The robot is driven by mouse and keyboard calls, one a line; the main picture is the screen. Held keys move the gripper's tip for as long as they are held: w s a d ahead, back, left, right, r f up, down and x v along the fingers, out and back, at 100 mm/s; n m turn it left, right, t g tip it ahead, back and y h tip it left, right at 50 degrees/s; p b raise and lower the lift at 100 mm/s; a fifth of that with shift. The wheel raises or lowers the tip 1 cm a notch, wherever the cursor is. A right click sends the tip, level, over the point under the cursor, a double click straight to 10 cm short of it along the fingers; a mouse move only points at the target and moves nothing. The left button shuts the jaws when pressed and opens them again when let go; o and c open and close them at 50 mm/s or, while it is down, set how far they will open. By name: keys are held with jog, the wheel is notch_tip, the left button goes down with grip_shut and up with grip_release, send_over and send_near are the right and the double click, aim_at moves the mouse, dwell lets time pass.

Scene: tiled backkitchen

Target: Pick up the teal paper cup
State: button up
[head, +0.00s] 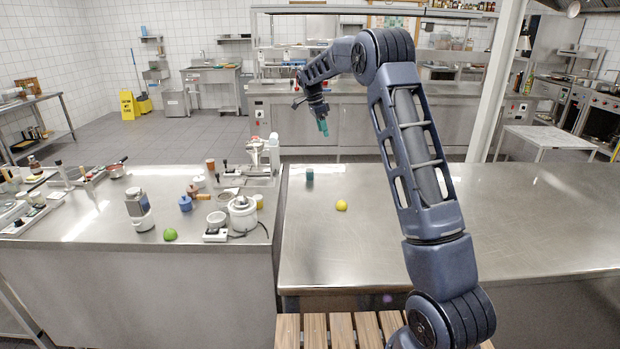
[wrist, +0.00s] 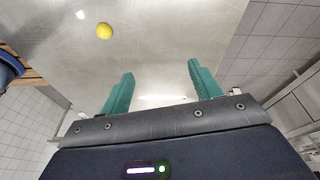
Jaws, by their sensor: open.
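The teal paper cup (head: 310,175) stands on the steel counter, near its far left part, in the head view. I cannot make it out in the wrist view. My gripper (head: 322,127) hangs in the air above and beyond the cup, with its teal fingers pointing down. In the wrist view the two teal fingers of my gripper (wrist: 157,88) are spread wide apart with nothing between them.
A yellow lemon-like fruit (head: 342,205) lies on the counter nearer than the cup; it also shows in the wrist view (wrist: 104,30). The left counter holds a white appliance (head: 243,213), a green fruit (head: 170,234) and a blender (head: 139,210). The right counter (head: 540,215) is clear.

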jog(key=w+a+f+m+h, duration=0.1)
jog(key=w+a+f+m, duration=0.1)
jog(key=w+a+f, duration=0.4)
jog(key=w+a+f+m, duration=0.15)
jog(key=a+f, duration=0.25)
jog(key=f, duration=0.4)
send_over(310, 170)
jog(key=s+a, duration=0.2)
jog(key=a, duration=0.1)
jog(key=shift+m+g, duration=0.25)
jog(key=shift+g, duration=0.05)
notch_tip(310, 170, down, 5)
jog(key=shift+w+d+r, duration=0.1)
jog(key=shift+d, duration=0.05)
jog(key=shift+h, duration=0.3)
jog(key=shift+d+x, duration=0.2)
jog(key=shift+x, duration=1.05)
jog(key=shift+d+x, duration=0.15)
jog(key=shift+x, duration=1.15)
jog(key=shift+w+r, duration=0.15)
jog(key=c, duration=1.1)
jog(key=shift+o, duration=0.2)
jog(key=shift+r, duration=0.1)
